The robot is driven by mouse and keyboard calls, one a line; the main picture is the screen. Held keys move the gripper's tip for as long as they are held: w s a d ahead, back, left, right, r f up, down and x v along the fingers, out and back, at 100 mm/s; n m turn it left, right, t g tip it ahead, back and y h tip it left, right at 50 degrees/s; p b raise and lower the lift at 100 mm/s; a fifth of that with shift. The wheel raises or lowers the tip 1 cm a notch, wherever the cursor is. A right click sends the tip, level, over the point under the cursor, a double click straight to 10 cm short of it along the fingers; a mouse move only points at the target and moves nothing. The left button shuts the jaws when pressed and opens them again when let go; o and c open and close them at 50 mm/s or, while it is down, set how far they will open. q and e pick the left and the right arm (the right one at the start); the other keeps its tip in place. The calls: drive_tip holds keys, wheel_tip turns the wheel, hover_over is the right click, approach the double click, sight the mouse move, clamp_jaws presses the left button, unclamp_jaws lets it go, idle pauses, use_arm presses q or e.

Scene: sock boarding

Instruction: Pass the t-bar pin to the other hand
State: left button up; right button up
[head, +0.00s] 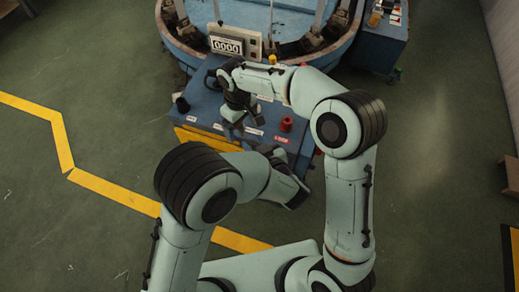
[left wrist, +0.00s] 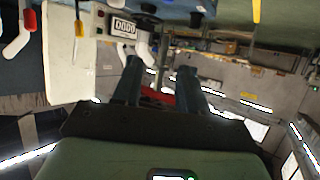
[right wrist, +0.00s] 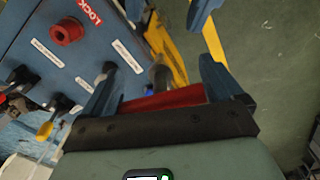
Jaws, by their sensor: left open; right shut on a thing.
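My right gripper (head: 237,110) is over the blue console. In the right wrist view its blue fingers (right wrist: 158,70) stand on both sides of a red bar (right wrist: 165,102), which lies across close to the palm. I take this bar for the t-bar pin, held in the gripper. A dark shaft-like part shows ahead of it; I cannot tell if it belongs to the pin. In the head view the pin is hidden. My left gripper (head: 296,193) is open, nearer me by the console's front right corner. A red patch shows between its fingers (left wrist: 158,72); I cannot tell what it is.
The blue console (head: 203,98) carries a counter (head: 227,46) reading 0000, a red knob (head: 286,124) and white labels. A round blue machine (head: 165,40) stands behind it. A blue cabinet (head: 375,50) is at the back right. The green floor (head: 430,170) at right is clear.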

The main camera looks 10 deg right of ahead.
use_arm(q)
drive_tip(key=x, duration=0.8)
drive_tip(key=shift+w+f, duration=0.1)
drive_tip(key=shift+w, duration=0.05)
